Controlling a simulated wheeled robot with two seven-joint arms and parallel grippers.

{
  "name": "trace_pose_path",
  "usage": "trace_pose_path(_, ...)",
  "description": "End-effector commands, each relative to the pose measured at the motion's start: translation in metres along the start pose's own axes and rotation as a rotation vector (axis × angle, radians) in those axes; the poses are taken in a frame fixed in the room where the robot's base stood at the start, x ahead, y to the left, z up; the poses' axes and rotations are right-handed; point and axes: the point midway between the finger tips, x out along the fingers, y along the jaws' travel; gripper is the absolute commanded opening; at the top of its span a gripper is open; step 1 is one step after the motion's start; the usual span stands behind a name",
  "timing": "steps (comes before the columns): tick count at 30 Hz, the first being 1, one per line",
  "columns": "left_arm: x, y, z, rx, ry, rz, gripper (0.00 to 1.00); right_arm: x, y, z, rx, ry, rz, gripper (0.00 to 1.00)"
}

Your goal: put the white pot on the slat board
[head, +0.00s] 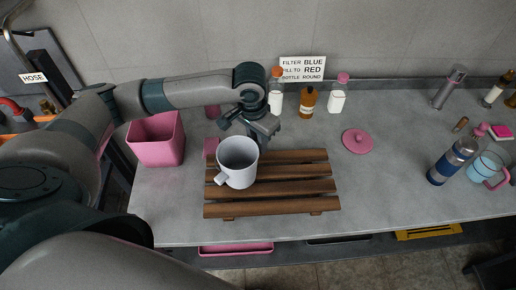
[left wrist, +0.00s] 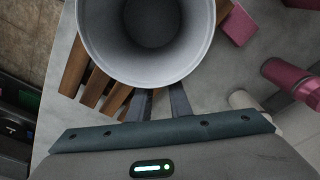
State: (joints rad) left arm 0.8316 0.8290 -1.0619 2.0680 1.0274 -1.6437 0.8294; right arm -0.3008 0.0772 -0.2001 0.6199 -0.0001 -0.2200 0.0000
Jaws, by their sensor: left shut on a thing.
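The white pot (head: 238,162), a mug-like vessel with a handle at its lower left, is upright over the left part of the brown slat board (head: 285,187). I cannot tell whether its base touches the slats. My left gripper (head: 256,138) is shut on the pot's far side. In the left wrist view the pot's open mouth (left wrist: 150,50) fills the top middle, with the gripper's fingers (left wrist: 160,103) at its wall and the slats (left wrist: 88,85) showing to the left. The pot hides part of the board. My right gripper is not in view.
Several bottles (head: 307,102) stand at the back. A pink lid (head: 357,141) lies right. A blue flask (head: 452,160) and glass mug (head: 488,168) stand far right.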

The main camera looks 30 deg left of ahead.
Motion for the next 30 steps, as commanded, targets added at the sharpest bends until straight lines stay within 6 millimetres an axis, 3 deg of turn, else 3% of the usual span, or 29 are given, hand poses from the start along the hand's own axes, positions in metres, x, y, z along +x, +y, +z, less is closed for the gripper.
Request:
trace_pose_path(9,0.031,0.000,0.004,0.001,-0.002,-0.001,0.00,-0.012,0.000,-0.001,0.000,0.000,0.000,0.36)
trace_pose_path(20,0.034,0.000,0.005,0.001,-0.001,-0.001,0.00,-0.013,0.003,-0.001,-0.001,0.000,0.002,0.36)
trace_pose_path(21,0.034,0.000,0.005,0.001,-0.001,-0.001,0.25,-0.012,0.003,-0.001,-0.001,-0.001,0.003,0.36)
trace_pose_path(23,0.034,0.000,0.005,0.001,-0.001,-0.001,0.37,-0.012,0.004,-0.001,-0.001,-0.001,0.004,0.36)
trace_pose_path(30,0.034,0.000,0.005,0.001,-0.001,-0.001,0.37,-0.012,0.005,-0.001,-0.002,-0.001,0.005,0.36)
